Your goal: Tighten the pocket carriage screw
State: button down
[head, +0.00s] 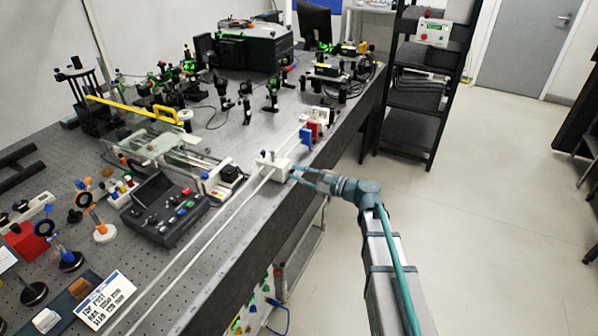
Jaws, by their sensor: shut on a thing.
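A small white block (268,168), which looks like the pocket carriage, sits on the long pale twin rails (215,236) near the front edge of the bench. My gripper (295,172) reaches in from the right and meets the block's right side. Its fingers are shut on what appears to be the carriage screw. The screw is too small and too covered by the fingers to make out.
Blue (306,138) and red (314,129) pieces stand by the rails farther back. A dark control box (165,208) and a clear-covered unit (160,146) lie left of the rails. Several optic mounts crowd the bench behind. The floor at right is clear.

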dwell(0.3)
jog(key=c, duration=1.1)
grip_release()
jog(key=shift+d, duration=0.15)
jog(key=v, duration=1.1)
jog(key=shift+s+d, duration=0.15)
jog(key=shift+d, duration=0.2)
